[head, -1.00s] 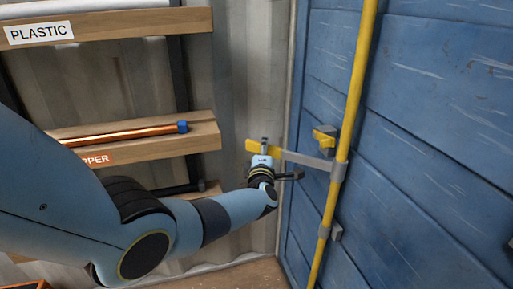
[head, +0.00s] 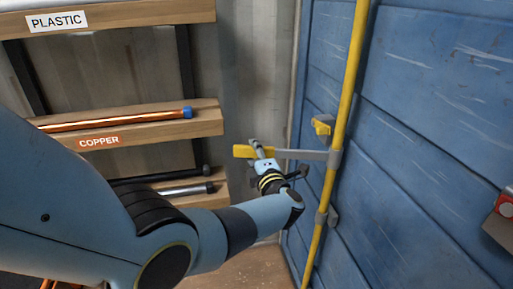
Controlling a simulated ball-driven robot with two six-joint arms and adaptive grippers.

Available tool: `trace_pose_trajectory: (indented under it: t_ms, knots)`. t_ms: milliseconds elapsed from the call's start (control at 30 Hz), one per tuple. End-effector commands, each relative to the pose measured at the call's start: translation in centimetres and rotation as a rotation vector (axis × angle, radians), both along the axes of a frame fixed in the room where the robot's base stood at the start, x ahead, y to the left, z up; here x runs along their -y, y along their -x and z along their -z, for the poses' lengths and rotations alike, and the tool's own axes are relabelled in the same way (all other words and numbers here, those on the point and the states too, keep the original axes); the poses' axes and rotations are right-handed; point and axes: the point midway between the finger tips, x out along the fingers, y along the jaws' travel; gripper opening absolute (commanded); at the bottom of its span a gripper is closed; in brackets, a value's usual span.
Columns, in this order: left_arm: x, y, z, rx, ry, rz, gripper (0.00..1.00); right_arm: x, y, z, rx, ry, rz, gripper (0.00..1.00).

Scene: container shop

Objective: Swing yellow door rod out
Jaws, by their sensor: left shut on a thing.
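The yellow door rod (head: 345,97) runs upright, slightly slanted, along the blue door (head: 430,110). A grey lever handle (head: 306,154) joins the rod at a grey collar and sticks out to the left, away from the door, ending in a yellow grip (head: 244,151). A yellow and grey catch (head: 323,125) sits on the door beside the rod, apart from the lever. My left gripper (head: 259,153) is shut on the lever at its yellow end; its fingers partly hide that spot. My right gripper is not in view.
Wooden shelves labelled PLASTIC (head: 57,22) and COPPER (head: 99,142) stand at the left, holding pipes. A corrugated wall (head: 255,80) is behind. A grey and red item (head: 505,207) shows at the right edge. Some floor shows below.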

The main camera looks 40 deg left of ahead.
Motion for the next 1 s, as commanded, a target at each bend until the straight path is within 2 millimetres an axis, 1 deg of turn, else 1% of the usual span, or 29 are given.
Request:
trace_pose_trajectory:
  t_ms: [33,100,300,400,633,1000]
  knots:
    - [0.5,0.5,0.1,0.002,0.001,-0.027,0.00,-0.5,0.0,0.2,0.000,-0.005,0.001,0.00]
    - [1.1,1.3,0.2,0.001,0.002,-0.073,0.00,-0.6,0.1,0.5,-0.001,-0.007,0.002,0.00]
    - [2.9,3.4,0.3,0.001,0.001,-0.207,0.00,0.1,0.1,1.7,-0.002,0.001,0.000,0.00]
    - [3.7,4.2,0.3,0.001,0.000,-0.258,0.00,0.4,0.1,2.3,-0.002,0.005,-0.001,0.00]
    - [4.8,5.2,0.1,-0.001,0.001,-0.328,0.00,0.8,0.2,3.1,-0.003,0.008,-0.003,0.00]
    - [5.1,5.6,0.1,-0.005,0.002,-0.350,0.00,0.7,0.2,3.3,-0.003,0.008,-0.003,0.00]
